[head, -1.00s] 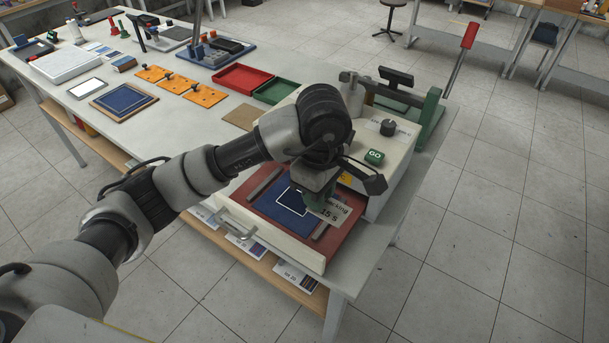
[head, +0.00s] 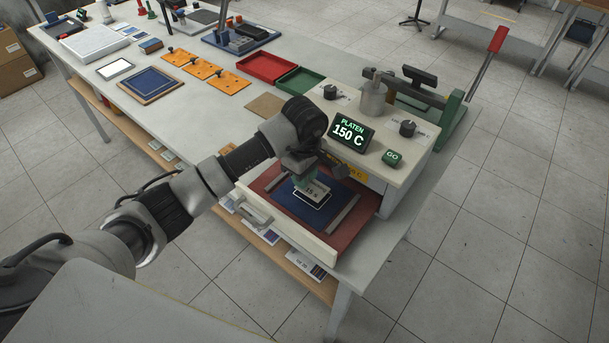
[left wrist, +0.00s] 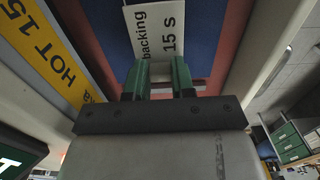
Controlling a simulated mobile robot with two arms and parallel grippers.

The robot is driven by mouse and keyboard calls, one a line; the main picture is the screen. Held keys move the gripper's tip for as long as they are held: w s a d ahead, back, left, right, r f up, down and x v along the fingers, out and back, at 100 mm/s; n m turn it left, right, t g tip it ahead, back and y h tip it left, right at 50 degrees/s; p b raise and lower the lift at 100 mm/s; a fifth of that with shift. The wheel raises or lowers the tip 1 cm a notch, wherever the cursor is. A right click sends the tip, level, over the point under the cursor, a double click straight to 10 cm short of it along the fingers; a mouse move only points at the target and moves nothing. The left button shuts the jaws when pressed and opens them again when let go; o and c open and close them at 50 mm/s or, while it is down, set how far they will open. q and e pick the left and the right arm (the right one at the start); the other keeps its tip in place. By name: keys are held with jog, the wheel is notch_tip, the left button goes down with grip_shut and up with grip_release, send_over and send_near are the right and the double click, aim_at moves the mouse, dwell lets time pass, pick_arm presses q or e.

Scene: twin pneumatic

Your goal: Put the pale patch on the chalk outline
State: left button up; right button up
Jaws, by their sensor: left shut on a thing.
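The pale patch (head: 317,189), printed "15 s", is held by my left gripper (head: 306,179) over the blue cloth (head: 288,203). The left wrist view shows the patch (left wrist: 150,28) with "backing 15 s" on it, its near edge at the green fingers (left wrist: 160,78). The white chalk outline (head: 312,207) shows partly around and below the patch; the rest is hidden by the patch and gripper. I cannot tell whether the patch touches the cloth. My right gripper is not in view.
The cloth lies on a red drawer bed (head: 347,222) between grey bars, with a pale front and handle (head: 252,213). Red (head: 267,68) and green trays stand farther back.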

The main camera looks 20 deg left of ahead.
pick_arm(q)
jog(key=shift+f, duration=1.05)
jog(key=o, duration=0.9)
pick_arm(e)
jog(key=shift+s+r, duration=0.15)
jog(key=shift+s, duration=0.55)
pick_arm(q)
jog(key=shift+r+p, duration=0.3)
notch_tip(320, 180, up, 12)
jog(key=b, duration=0.4)
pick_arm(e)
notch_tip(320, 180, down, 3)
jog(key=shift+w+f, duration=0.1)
pick_arm(q)
jog(key=shift+f, duration=0.2)
